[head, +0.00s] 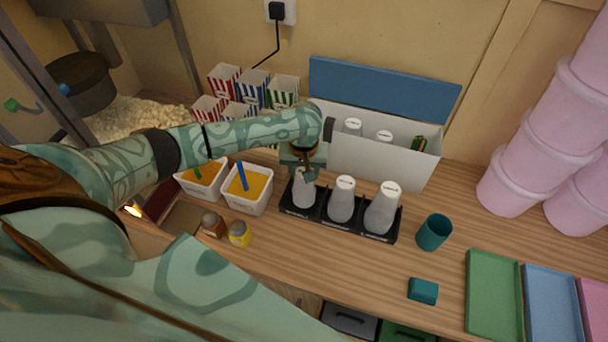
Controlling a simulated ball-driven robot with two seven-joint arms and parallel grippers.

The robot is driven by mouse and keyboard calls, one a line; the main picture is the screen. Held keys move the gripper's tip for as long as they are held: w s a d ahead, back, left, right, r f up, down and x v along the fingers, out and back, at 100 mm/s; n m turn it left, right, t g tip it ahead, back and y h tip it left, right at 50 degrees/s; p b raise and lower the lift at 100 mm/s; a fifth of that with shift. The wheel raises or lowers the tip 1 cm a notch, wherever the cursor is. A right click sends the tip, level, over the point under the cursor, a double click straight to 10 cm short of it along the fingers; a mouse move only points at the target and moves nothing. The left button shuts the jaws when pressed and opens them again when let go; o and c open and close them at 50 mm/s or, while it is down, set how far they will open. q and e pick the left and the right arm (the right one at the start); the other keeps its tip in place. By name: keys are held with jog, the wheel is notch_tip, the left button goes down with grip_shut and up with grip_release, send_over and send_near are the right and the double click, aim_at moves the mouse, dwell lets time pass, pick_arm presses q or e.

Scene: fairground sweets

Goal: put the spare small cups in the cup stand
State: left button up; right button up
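The black cup stand (340,229) has three places in a row on the wooden counter. White cups stand in all three: a left cup (303,194), a middle cup (341,204) and a right cup (381,213). My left gripper (302,170) is right at the top of the left cup and hides part of it. I cannot tell whether its fingers are shut on that cup. Two more white cups, one (352,126) and another (384,136), show inside the white box (378,165) behind the stand. My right gripper is not in view.
The box's blue lid (385,90) stands up behind it. Two tubs of orange stuff (246,206) and small jars (239,234) are left of the stand. A teal cup (433,232), teal block (423,290) and green tray (493,295) are right. Pink tubs (520,180) stand far right.

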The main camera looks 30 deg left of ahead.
pick_arm(q)
jog(key=shift+f, duration=0.65)
jog(key=shift+r, duration=0.1)
jog(key=o, duration=1.3)
jog(key=shift+c, duration=0.2)
notch_tip(320, 180, up, 12)
jog(key=s+p, duration=0.1)
jog(key=p, duration=0.3)
jog(key=shift+s+d, duration=0.2)
jog(key=shift+d, duration=0.15)
